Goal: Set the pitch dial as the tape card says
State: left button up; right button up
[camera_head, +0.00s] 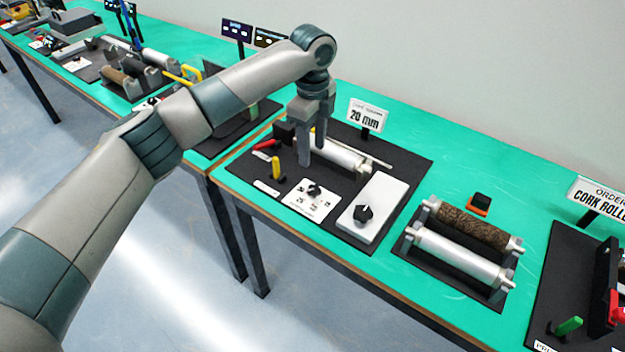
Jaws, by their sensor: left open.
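The tape card (367,115) stands upright at the back of the black station mat and reads "20 mm". A white dial plate (309,200) with printed numbers, one looking like 25, lies on the mat's front part. A small black knob (314,190) sits on it; its exact setting is too small to read. A second black knob (363,214) with a white pointer mark sits on a white raised box (380,203) to the right. My left gripper (311,158) points down, open, above the mat behind the dial plate, near a silver roller. My right gripper is not in view.
A red lever (266,144) and a yellow lever (276,170) stand left of the dial plate. A silver roller (340,153) lies behind it. A cork roller (470,224) sits in a stand to the right.

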aim_at(312, 188)
pick_arm(q)
notch_tip(312, 188, down, 11)
jog(key=p, duration=0.2)
jog(key=shift+f+p, duration=0.1)
jog(key=shift+p, duration=0.25)
jog(key=shift+f, duration=0.75)
jog(key=c, duration=1)
